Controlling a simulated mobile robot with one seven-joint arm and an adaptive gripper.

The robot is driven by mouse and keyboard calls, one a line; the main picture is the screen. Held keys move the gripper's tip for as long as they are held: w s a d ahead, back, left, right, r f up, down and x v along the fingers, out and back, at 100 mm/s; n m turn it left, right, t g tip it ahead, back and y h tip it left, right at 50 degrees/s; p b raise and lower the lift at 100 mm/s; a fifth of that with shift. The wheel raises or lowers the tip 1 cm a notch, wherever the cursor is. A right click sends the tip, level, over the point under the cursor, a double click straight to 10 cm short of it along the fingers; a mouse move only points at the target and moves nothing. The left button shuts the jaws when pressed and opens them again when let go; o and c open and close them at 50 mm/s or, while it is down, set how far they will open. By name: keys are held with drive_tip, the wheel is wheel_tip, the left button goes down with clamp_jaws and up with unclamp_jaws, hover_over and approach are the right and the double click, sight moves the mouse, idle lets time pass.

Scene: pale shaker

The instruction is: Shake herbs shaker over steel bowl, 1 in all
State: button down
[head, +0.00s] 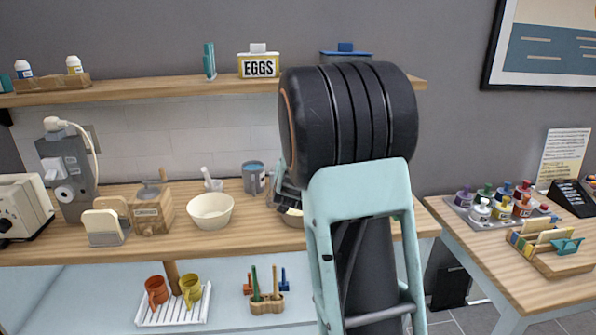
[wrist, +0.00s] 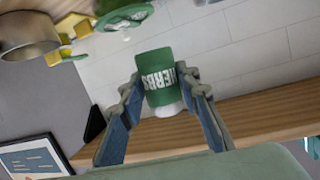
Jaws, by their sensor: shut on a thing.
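My gripper (wrist: 165,92) is shut on the green herbs shaker (wrist: 154,68) in the wrist view. One finger presses each side of it, and its white end points toward the bottom of that picture. The wrist picture looks turned upside down. A grey metal bowl (wrist: 28,36), likely the steel bowl, shows at the top left there, apart from the shaker. In the head view, my arm hides the shaker and most of my gripper.
A wooden shelf (head: 160,91) with an eggs tin (head: 258,64) runs above. A side table (head: 520,272) with small bottles is at right.

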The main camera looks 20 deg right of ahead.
drive_tip(key=shift+f+m+t+y+b, duration=0.25)
drive_tip(key=shift+m+b, duration=0.7)
drive_tip(key=shift+b, duration=2.1)
drive_tip(key=shift+f+m+t+y+b, duration=0.2)
drive_tip(key=shift+m+b, duration=0.75)
drive_tip(key=shift+b, duration=2.05)
drive_tip(key=m+y+b, duration=0.1)
drive_tip(key=b, duration=0.3)
drive_tip(key=shift+r+t+b, duration=0.1)
drive_tip(key=shift+t+b, duration=0.15)
drive_tip(key=shift+b, duration=0.15)
drive_tip(key=m+b, duration=0.2)
drive_tip(key=b, duration=0.7)
drive_tip(key=shift+m+t+b, duration=0.3)
drive_tip(key=shift+b, duration=0.05)
drive_tip(key=shift+m+y+b, duration=0.25)
drive_tip(key=shift+m+b, duration=0.15)
drive_tip(key=shift+b, duration=0.8)
drive_tip(key=shift+d+r, duration=0.1)
drive_tip(key=shift+r, duration=0.2)
drive_tip(key=shift+m, duration=0.5)
drive_tip(key=shift+s+m+t, duration=0.1)
drive_tip(key=shift+m+t, duration=0.3)
drive_tip(key=shift+m, duration=0.3)
drive_tip(key=shift+f, duration=0.15)
drive_tip(key=shift+m, duration=0.3)
